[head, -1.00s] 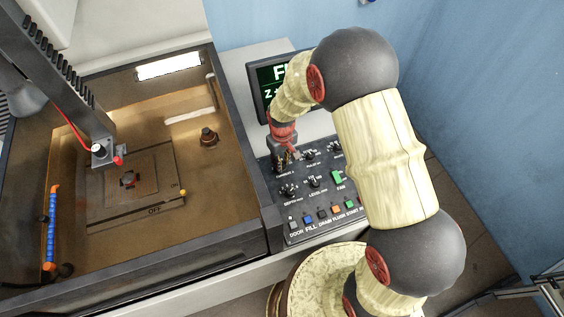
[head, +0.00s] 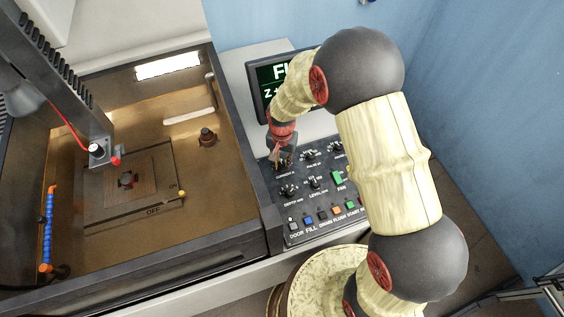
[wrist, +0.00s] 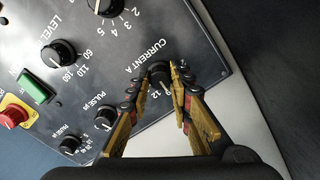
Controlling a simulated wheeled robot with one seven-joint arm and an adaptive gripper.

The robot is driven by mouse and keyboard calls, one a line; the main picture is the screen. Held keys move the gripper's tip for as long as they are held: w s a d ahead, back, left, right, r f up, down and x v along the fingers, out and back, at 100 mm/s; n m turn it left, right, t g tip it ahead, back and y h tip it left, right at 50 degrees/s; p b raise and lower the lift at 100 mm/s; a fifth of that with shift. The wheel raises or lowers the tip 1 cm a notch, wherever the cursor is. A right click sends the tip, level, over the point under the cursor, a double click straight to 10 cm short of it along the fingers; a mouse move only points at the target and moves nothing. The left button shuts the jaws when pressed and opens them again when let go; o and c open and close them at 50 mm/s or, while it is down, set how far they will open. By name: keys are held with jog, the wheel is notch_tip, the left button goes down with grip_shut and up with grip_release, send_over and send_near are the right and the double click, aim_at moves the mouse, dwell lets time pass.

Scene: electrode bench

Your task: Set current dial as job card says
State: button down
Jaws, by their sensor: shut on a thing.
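The current dial (wrist: 158,76), a small black knob labelled CURRENT A, sits on the dark control panel (wrist: 215,55). In the wrist view my gripper (wrist: 168,78) has its two yellow-brown fingers closed around the knob's sides. In the head view my gripper (head: 281,160) reaches down onto the top left of the panel and mostly covers the dial. I cannot make out a job card in either view.
Nearby are the PULSE dial (wrist: 104,118), the LEVEL dial (wrist: 62,53), a green button (wrist: 36,87) and a red emergency knob (wrist: 12,115). A screen (head: 268,88) stands behind my arm. A machine tank (head: 225,190) is left of the panel.

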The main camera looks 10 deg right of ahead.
aim_at(282, 164)
jog(key=shift+m, duration=0.9)
jog(key=c, duration=1.6)
grip_release()
jog(key=shift+c, duration=0.2)
jog(key=shift+o, duration=0.3)
notch_tip(282, 164, up, 12)
